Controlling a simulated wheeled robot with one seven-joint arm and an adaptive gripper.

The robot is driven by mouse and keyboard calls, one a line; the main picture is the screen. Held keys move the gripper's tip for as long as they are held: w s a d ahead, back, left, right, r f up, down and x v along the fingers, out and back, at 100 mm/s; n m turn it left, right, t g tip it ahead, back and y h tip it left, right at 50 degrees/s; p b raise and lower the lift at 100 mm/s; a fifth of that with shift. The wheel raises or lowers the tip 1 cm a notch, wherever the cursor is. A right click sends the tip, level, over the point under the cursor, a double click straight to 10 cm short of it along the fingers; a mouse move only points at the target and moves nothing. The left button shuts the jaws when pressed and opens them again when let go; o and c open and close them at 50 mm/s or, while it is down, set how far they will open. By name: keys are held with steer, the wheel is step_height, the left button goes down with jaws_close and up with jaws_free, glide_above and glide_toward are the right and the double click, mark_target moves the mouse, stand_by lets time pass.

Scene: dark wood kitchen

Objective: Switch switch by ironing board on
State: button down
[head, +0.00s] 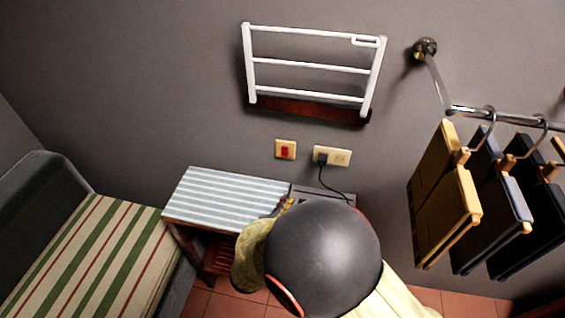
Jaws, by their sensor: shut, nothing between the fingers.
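A wall switch (285,150) with a red rocker on a cream and wooden-looking plate is on the grey wall, above the ironing board. Whether its rocker is on or off is too small to tell. The ironing board (215,192) has a pale blue and white striped top and stands against the wall below the switch. My arm's large dark joint covers the board's right end. I cannot make out my gripper; it seems hidden behind my arm. The switch is in plain sight, and nothing visible touches it.
A socket plate (341,158) with a black plug and cord is right of the switch. A white rack (312,66) hangs above. Clothes on hangers (446,205) hang from a rail at right. A striped seat (85,255) is at left.

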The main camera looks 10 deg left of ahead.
steer(key=shift+m+t+y, duration=0.7)
steer(key=shift+m+y, duration=0.1)
steer(key=shift+y, duration=0.1)
steer(key=a+r, duration=0.1)
steer(key=a, duration=0.1)
steer(key=w+a+r, duration=0.1)
steer(key=a+r, duration=0.1)
steer(key=shift+w, duration=0.1)
steer(key=shift+w, duration=0.1)
steer(key=b, duration=0.2)
glide_toward(285, 155)
steer(key=w, duration=0.2)
steer(key=w+f, duration=0.1)
steer(key=w, duration=0.2)
steer(key=shift+f, duration=0.2)
steer(key=shift+w, duration=0.85)
